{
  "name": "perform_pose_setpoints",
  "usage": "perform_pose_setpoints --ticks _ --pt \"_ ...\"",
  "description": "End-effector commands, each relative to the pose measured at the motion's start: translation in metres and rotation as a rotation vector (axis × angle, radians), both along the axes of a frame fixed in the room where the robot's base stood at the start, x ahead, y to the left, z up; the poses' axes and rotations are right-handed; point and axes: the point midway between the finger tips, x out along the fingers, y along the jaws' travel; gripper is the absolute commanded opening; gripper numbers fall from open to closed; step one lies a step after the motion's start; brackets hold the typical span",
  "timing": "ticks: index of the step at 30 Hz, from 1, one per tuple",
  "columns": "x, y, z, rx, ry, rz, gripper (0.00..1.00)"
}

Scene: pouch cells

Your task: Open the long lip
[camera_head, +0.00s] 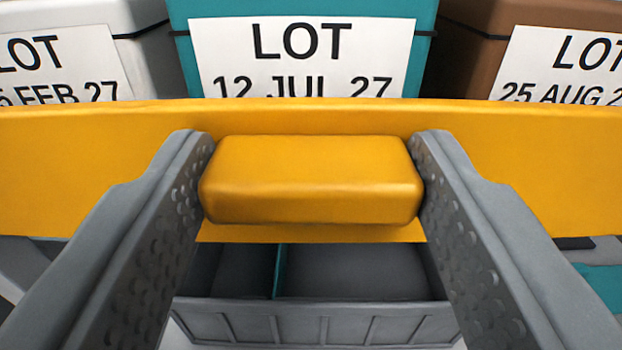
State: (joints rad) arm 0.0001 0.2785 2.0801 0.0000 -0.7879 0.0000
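The long yellow lip (80,165) runs across the whole width of the view, in front of several labelled boxes. A yellow block-shaped handle (312,180) stands out from its middle. My gripper (311,185) has one grey finger at each end of this handle, and both dimpled fingertips appear to touch its ends. The gripper is shut on the handle. The lip hides the lower part of the box labels. Its left and right ends are out of view.
Behind the lip stand a white box (150,55) at left, a teal box (300,8) labelled "LOT 12 JUL 27" and a brown box (460,60) at right. Below the lip is a grey bin (320,325) with a teal divider (279,270).

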Motion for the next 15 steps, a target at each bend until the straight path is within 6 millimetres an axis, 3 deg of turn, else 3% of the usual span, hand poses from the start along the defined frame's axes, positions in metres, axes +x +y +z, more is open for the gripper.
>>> perform_pose_setpoints --ticks 1,3,7,15 --pt "0.000 0.000 0.000 0.000 0.000 0.000 0.23" --pt "0.000 0.000 0.000 0.000 0.000 0.000 0.13" --pt "0.000 0.000 -0.007 0.000 0.002 0.000 0.13" --pt "0.000 0.000 -0.053 0.000 0.004 0.000 0.13"
